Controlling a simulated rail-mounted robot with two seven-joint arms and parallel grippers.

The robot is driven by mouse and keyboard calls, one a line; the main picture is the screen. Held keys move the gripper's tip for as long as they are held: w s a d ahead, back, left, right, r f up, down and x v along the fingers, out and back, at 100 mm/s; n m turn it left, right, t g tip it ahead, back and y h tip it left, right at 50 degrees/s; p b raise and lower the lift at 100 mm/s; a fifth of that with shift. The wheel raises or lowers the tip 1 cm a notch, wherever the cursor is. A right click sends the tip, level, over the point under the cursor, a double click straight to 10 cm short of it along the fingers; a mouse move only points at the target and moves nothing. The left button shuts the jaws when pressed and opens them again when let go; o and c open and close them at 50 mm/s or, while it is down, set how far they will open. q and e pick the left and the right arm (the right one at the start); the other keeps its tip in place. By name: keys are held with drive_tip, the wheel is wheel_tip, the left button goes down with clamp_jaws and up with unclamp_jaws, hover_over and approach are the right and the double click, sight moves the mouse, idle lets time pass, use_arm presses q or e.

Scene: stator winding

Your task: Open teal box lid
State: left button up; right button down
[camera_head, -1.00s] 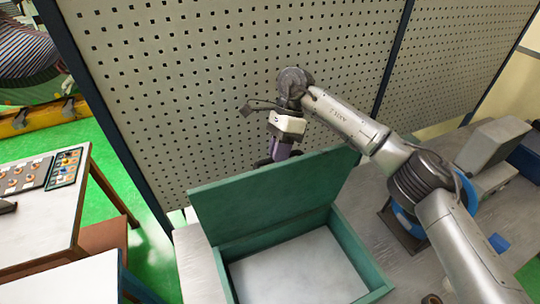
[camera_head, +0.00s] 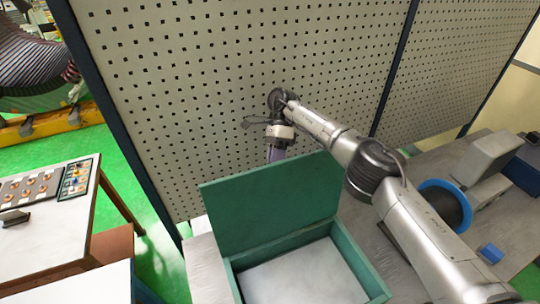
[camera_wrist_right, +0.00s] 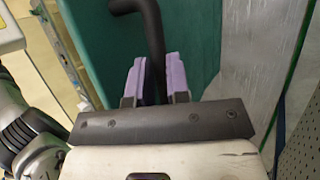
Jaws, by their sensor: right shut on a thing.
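The teal box (camera_head: 355,262) stands on the workbench with its lid (camera_head: 270,205) raised on the far side, roughly upright, its inner face showing. The pale box floor is visible. My right gripper (camera_head: 276,153) is behind the lid, its purple fingers partly hidden by the lid's top edge. In the right wrist view, the purple fingers (camera_wrist_right: 156,80) are shut on a black bent handle (camera_wrist_right: 148,22) beside the teal lid surface (camera_wrist_right: 195,35). My left gripper is out of view.
A perforated panel (camera_head: 240,70) rises close behind my right gripper. A blue-rimmed spool (camera_head: 445,205), a small blue block (camera_head: 490,253) and a grey machine (camera_head: 485,157) are on the bench at right. A side table (camera_head: 50,225) with small parts stands at left.

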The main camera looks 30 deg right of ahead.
drive_tip(key=shift+d+f, duration=0.1)
drive_tip(key=shift+f, duration=0.45)
drive_tip(key=c, duration=1.5)
unclamp_jaws()
drive_tip(key=shift+o, duration=0.7)
drive_tip(key=shift+s+f, duration=0.15)
drive_tip(key=shift+s, duration=0.15)
drive_tip(key=shift+o, duration=1.3)
drive_tip(key=shift+w+r, duration=0.1)
drive_tip(key=shift+r, duration=0.15)
